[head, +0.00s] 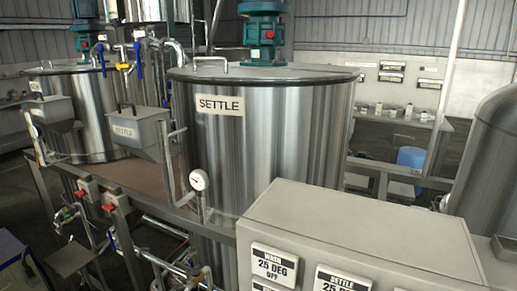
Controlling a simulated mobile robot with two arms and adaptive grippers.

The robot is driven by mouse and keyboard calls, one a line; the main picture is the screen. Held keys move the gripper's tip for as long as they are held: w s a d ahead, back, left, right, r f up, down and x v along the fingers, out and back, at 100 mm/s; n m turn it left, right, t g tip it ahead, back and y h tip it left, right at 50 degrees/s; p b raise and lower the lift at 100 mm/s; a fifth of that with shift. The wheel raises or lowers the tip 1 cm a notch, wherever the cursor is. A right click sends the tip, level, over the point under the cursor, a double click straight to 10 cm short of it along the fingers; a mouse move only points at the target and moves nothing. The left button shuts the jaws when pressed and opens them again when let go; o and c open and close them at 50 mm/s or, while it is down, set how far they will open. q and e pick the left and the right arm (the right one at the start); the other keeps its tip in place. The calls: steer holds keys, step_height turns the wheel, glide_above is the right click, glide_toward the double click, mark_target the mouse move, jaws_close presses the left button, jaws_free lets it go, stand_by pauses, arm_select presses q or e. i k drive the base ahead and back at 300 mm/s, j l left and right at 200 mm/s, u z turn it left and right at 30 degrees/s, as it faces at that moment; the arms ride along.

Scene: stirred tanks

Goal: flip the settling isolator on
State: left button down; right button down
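A large steel tank labelled SETTLE (285,135) stands in the middle, with a teal motor (264,35) bearing a red spot on top. A pale control panel (370,235) stands at the lower right. On its front are a plate reading WASH 25 DEG OFF (273,264) and a SETTLE 25 DEG plate (342,282), which is cut off by the frame's bottom edge. Two small grey boxes with red parts, a left one (82,194) and a right one (109,207), sit on the frame at the left. I cannot tell which thing is the settling isolator or its position. Neither gripper is in view.
A grey hopper labelled SETTLE (138,134) hangs left of the tank. A pressure gauge (199,180) stands at the tank's front. Another steel tank (75,110) is at the left. Pipes and valves crowd the lower left. A rounded steel vessel (490,165) borders the right.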

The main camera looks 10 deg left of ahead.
mark_target(110, 208)
steer(key=u, duration=1.3)
